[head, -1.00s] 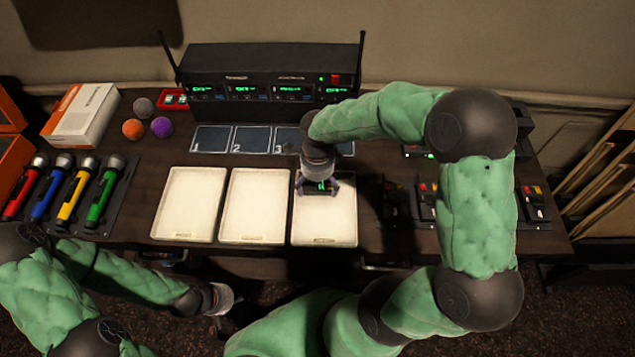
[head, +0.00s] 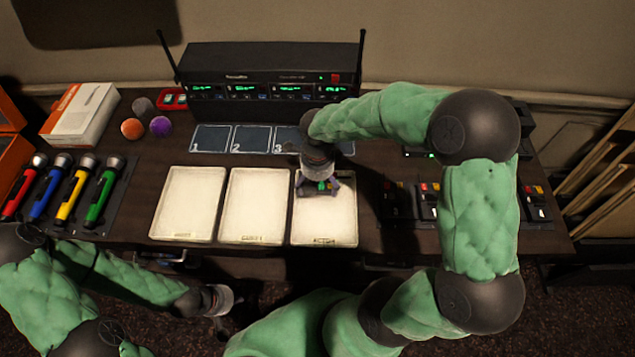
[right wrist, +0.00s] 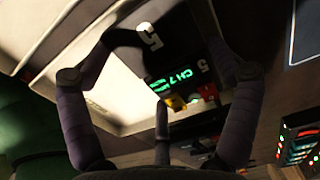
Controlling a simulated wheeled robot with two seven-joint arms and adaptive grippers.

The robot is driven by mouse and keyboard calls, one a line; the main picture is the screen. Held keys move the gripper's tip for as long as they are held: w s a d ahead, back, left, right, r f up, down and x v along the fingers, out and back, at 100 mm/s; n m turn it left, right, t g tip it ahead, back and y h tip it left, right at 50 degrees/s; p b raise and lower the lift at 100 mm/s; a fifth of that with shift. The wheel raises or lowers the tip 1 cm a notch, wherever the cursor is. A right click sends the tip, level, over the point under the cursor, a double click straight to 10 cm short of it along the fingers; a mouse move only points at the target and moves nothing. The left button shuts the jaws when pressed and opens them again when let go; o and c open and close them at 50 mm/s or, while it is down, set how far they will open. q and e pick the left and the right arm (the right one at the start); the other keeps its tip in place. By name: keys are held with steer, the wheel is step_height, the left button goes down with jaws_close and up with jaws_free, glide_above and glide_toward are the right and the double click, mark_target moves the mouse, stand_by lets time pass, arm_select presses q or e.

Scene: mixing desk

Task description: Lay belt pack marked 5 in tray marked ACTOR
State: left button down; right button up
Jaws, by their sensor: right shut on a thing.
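The black belt pack (right wrist: 185,50) shows a white 5, a green "CH 7" display and small yellow and red parts at one end. My right gripper (head: 320,188) is shut on it, with a finger on each side in the right wrist view (right wrist: 170,60). In the head view the pack is mostly hidden under the gripper, over the upper part of the ACTOR tray (head: 325,228). This cream tray is the rightmost of three. I cannot tell whether the pack touches its floor. My left gripper (head: 222,318) is low at the front, away from the trays; its fingers are unclear.
Two more cream trays (head: 254,205) (head: 187,203) stand to the left. Behind are numbered dark pads (head: 252,138) and a rack receiver (head: 270,70) with antennas. Other belt packs (head: 395,205) stand at the right. Coloured flashlights (head: 72,195) lie at the left.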

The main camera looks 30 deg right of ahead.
steer(key=shift+f+b, duration=0.4)
steer(key=shift+b, duration=0.1)
stand_by(0.3)
steer(key=o, duration=1)
steer(key=shift+r, duration=0.1)
steer(key=shift+r+p, duration=2.3)
steer(key=shift+r, duration=1.15)
